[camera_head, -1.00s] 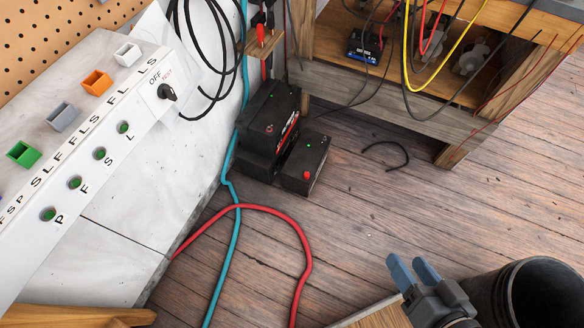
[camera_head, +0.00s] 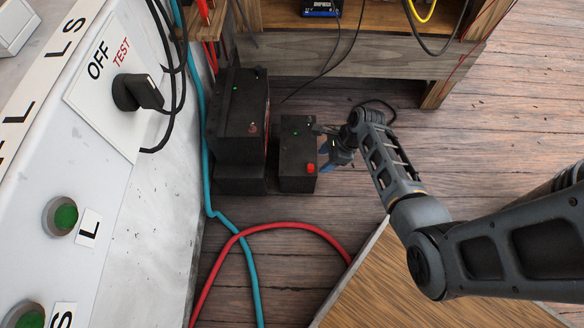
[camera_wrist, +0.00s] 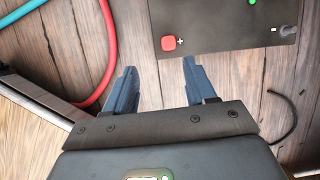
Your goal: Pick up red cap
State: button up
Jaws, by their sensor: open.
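The red cap (camera_head: 310,168) sits on the top front corner of the small black battery (camera_head: 296,150) on the floor. My gripper (camera_head: 330,154) is just right of the battery in the head view, partly hidden by my own arm. In the wrist view its two blue fingers (camera_wrist: 158,85) are spread apart with nothing between them. The cap is ahead of the gap between the fingertips and is not touched.
A larger black battery (camera_head: 242,115) stands left of the small one. Red (camera_head: 275,227) and blue (camera_head: 204,165) hoses run along the floor. A white panel (camera_head: 95,160) is at left, a wooden bench (camera_head: 370,62) behind. A wooden board (camera_head: 410,285) lies front right.

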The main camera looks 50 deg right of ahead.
aim_at(310, 167)
jog(key=shift+m, duration=0.3)
jog(key=b+x, duration=0.1)
jog(key=x, duration=0.1)
jog(key=w+b+x, duration=0.1)
jog(key=b+x, duration=0.1)
jog(key=x, duration=0.1)
jog(key=d+b+x, duration=0.1)
jog(key=b+x, duration=0.1)
jog(key=x, duration=0.1)
jog(key=shift+w, duration=0.25)
jog(key=shift+a, duration=0.1)
jog(key=shift+c, duration=0.4)
jog(key=c, duration=0.8)
